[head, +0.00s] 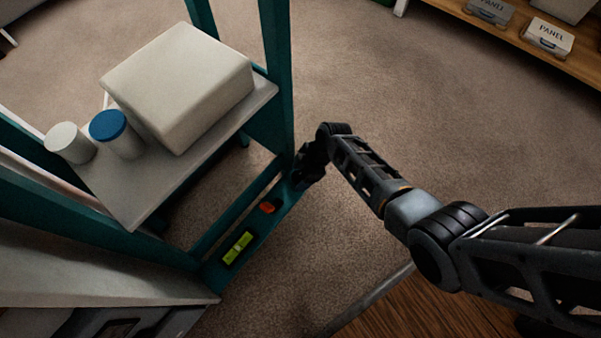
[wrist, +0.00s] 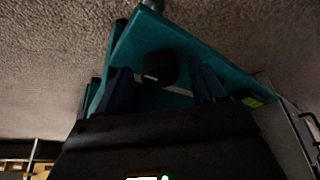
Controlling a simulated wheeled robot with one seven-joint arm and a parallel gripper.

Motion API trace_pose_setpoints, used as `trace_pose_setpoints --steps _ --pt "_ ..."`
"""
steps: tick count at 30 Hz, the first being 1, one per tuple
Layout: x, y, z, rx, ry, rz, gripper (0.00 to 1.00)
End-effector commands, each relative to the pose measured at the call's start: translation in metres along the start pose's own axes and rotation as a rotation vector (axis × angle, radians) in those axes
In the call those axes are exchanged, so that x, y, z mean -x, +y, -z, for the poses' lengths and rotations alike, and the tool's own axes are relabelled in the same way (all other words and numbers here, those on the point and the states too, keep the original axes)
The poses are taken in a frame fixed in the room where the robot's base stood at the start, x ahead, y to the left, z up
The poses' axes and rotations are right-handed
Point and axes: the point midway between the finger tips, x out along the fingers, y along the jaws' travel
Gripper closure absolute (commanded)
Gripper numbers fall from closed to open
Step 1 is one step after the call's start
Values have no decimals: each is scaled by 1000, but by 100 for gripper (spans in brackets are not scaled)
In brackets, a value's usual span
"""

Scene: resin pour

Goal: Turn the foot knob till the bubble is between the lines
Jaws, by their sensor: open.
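The spirit level (head: 238,248) is a yellow-green vial in a dark mount on the teal lower beam of the frame in the head view. It also shows small at the right in the wrist view (wrist: 252,102). Its bubble is too small to place against the lines. The foot knob (wrist: 160,67) is round and black with a pale mark, in the wrist view. My gripper (wrist: 162,84) is open, with one finger to each side of the knob in the picture; I cannot tell whether they touch it. In the head view my gripper (head: 306,168) is at the beam's far end and hides the knob.
A shelf (head: 150,200) above the beam holds a pale box (head: 180,80), a white jar (head: 70,143) and a blue-lidded jar (head: 116,134). Carpet (head: 400,110) to the right is clear.

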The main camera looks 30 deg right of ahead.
Motion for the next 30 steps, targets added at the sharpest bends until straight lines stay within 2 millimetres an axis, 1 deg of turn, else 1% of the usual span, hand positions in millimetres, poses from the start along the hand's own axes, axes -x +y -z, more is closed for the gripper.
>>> trace_pose_setpoints --steps 5,8,15,18,22,30 --pt "5 0 1 -1 1 -1 31" --pt "18 0 2 -1 1 -2 31" --pt "58 0 2 -1 0 -2 31" --pt "69 0 1 -1 1 -1 31" --pt "77 0 1 -1 0 0 31" --pt "78 0 0 0 0 0 31"
